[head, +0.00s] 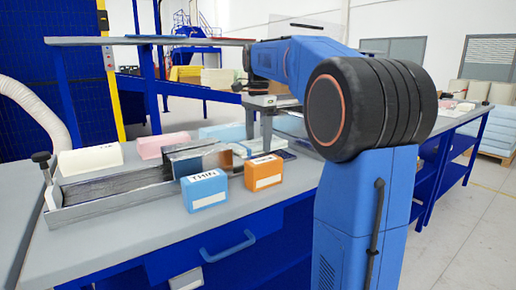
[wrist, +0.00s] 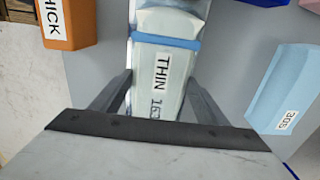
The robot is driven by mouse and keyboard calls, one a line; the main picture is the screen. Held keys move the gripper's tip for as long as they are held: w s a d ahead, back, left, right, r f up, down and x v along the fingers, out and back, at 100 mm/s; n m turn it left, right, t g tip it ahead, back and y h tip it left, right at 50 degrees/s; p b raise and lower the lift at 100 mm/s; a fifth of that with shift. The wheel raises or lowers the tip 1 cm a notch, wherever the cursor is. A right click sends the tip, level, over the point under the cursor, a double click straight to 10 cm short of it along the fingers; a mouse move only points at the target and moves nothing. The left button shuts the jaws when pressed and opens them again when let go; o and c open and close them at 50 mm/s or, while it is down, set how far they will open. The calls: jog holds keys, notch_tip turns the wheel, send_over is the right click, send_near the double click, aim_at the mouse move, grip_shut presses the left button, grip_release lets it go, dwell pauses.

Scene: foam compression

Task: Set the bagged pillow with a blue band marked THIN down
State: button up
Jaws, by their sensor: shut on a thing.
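In the wrist view my gripper (wrist: 160,88) is closed on a pale, see-through bagged pillow (wrist: 178,68). A blue band (wrist: 166,42) crosses it, and a white label reading THIN lies along it. The fingers are on its left and right sides. Its far end, beyond the band, looks puffed and pale. Whether its underside touches a surface cannot be told.
A blue block marked THIN (head: 205,190) and an orange block (head: 263,172) stand on the grey bench (head: 240,218). A metal trough (head: 110,195) lies left of them. In the wrist view, an orange block (wrist: 68,22) is upper left and a light blue block (wrist: 282,90) is right.

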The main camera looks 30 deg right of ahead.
aim_at(258, 142)
jog(key=shift+f, duration=1.55)
jog(key=shift+f, duration=0.1)
jog(key=o, duration=1)
jog(key=shift+c, duration=0.2)
notch_tip(258, 142, up, 12)
jog(key=shift+s, duration=0.15)
